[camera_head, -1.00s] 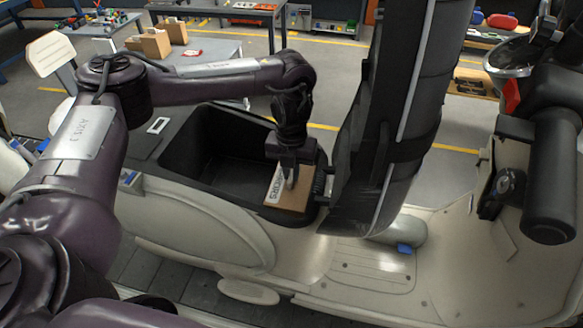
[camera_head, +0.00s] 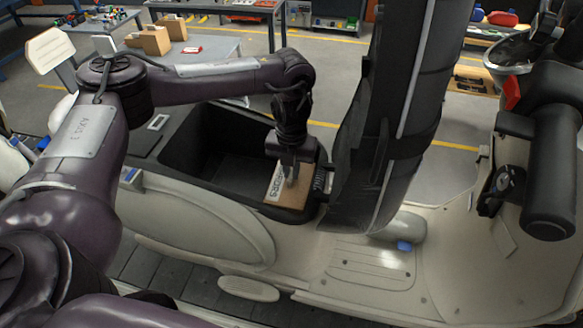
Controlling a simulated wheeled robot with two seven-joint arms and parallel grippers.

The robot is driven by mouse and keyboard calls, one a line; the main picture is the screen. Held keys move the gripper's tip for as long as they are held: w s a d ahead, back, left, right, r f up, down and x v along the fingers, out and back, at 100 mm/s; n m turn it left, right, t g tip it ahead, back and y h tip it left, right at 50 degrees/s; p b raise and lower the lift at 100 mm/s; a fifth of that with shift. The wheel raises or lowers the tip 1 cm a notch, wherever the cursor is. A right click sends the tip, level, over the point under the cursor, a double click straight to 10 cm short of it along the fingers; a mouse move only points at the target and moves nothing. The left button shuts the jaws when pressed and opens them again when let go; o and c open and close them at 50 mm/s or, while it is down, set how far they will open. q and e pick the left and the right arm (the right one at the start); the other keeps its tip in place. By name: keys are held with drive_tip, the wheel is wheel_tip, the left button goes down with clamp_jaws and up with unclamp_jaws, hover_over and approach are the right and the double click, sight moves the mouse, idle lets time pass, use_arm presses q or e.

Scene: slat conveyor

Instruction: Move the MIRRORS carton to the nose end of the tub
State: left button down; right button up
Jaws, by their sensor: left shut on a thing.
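The MIRRORS carton (camera_head: 293,197) is a small brown box with a white label along its left side. It sits at the right end of the black tub (camera_head: 215,168), next to the raised black seat. My left gripper (camera_head: 291,180) points down from above and is shut on the carton. The gripper and wrist cover part of the carton's top. Whether the carton touches the tub floor cannot be told. The rest of the tub looks empty. My right gripper is not in view.
The raised black seat (camera_head: 385,130) stands close to the right of the carton and gripper. The pale scooter floorboard (camera_head: 370,278) and handlebar lie further right. Behind, a grey table (camera_head: 205,47) holds brown boxes.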

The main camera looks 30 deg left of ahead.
use_arm(q)
drive_tip(key=shift+f, duration=0.2)
drive_tip(key=shift+f, duration=0.3)
idle(0.4)
drive_tip(key=c, duration=1.4)
unclamp_jaws()
wheel_tip(320, 180, up, 8)
drive_tip(key=shift+f+b, duration=0.1)
drive_tip(key=shift+b, duration=0.2)
